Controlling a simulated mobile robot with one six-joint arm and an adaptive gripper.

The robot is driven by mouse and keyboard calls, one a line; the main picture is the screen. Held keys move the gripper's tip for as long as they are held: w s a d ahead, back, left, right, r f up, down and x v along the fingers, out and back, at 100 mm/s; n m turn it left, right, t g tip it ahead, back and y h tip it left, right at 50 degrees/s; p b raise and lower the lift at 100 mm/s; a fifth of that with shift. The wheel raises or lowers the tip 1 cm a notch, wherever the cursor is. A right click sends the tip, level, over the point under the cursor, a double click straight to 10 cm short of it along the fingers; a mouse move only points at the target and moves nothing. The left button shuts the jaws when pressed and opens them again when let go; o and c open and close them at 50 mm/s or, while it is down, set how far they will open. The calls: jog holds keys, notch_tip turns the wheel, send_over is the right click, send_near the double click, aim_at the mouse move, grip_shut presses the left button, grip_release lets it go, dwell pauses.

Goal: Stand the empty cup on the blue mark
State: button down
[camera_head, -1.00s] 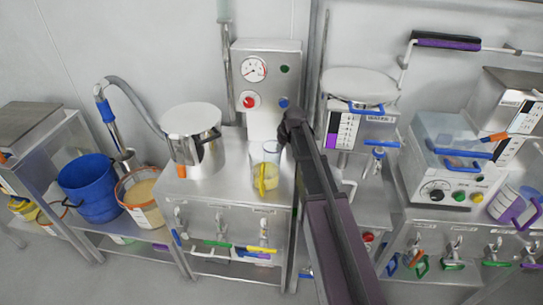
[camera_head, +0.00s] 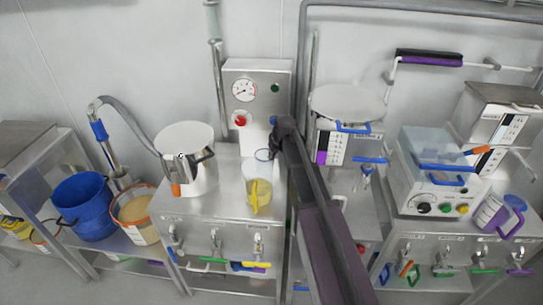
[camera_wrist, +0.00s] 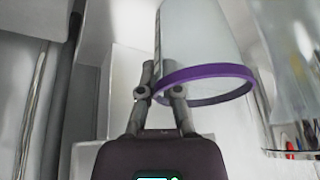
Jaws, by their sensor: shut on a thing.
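My gripper (camera_wrist: 160,92) is shut on the wall of a pale, see-through cup (camera_wrist: 205,40) with a purple band (camera_wrist: 208,82) at its lower end in the wrist view. The cup looks empty and slightly tilted in that picture. In the head view my gripper (camera_head: 281,135) is above the steel bench (camera_head: 190,205), in front of the wall panel. A small part of a clear cup (camera_head: 263,155) shows beside it, behind a jug of yellow liquid. I cannot make out the blue mark in either view.
The jug with yellow contents (camera_head: 257,190) stands close to the gripper on the bench. A lidded steel pot (camera_head: 186,160) stands to its left. The control panel (camera_head: 257,95) rises behind. A clear vessel (camera_wrist: 290,60) is near the cup on the right in the wrist view.

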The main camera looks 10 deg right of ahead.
jog(key=shift+r+p, duration=2.5)
jog(key=shift+r, duration=0.45)
notch_tip(320, 180, up, 7)
jog(key=p, duration=0.7)
notch_tip(320, 180, down, 7)
jog(key=b, duration=0.7)
jog(key=shift+r, duration=0.15)
jog(key=shift+f, duration=0.2)
dwell(1.0)
jog(key=shift+r, duration=0.2)
jog(key=shift+f, duration=0.2)
dwell(2.2)
